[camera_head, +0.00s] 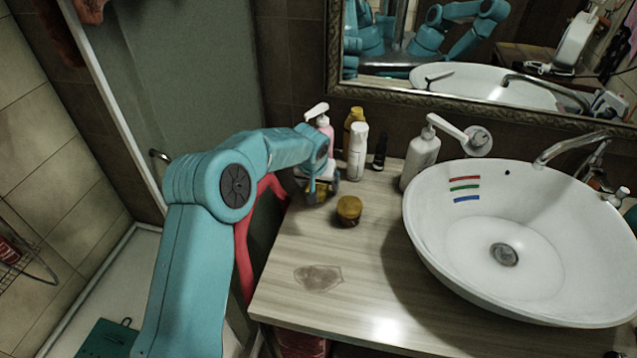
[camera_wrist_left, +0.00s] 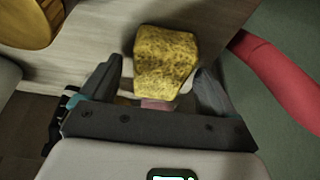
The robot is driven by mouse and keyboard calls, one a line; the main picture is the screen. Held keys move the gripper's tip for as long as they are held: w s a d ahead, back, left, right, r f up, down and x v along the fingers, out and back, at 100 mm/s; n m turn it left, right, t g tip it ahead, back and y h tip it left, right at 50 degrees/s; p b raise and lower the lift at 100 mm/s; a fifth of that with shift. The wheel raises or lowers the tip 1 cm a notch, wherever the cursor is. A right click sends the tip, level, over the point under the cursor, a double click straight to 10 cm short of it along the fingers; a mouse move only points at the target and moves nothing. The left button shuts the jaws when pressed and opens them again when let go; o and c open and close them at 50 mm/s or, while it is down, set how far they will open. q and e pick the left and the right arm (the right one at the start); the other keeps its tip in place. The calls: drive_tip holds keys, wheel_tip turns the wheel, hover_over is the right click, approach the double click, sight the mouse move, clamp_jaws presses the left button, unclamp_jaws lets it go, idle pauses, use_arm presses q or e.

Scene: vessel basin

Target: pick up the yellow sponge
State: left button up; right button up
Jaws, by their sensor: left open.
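The yellow sponge (camera_wrist_left: 166,55) shows in the left wrist view as a speckled yellow block at the counter's edge. My left gripper (camera_wrist_left: 158,75) is open, with one finger on each side of the sponge's near end. The fingers look apart from it, though contact at the near end cannot be told. My right gripper is not in view.
A round yellow-brown jar (camera_head: 349,211) stands close to my gripper; it also shows in the wrist view (camera_wrist_left: 25,22). Bottles, including a white can (camera_head: 357,150), stand behind. The white basin (camera_head: 450,260) is right.

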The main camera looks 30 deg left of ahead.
use_arm(q)
drive_tip(key=shift+w+f, duration=0.15)
drive_tip(key=shift+f, duration=0.15)
drive_tip(key=shift+r, duration=0.1)
drive_tip(key=c, duration=1.1)
drive_tip(key=shift+c, duration=0.2)
wheel_tip(320, 180, up, 10)
drive_tip(key=shift+b, duration=0.45)
drive_tip(key=shift+o, duration=0.9)
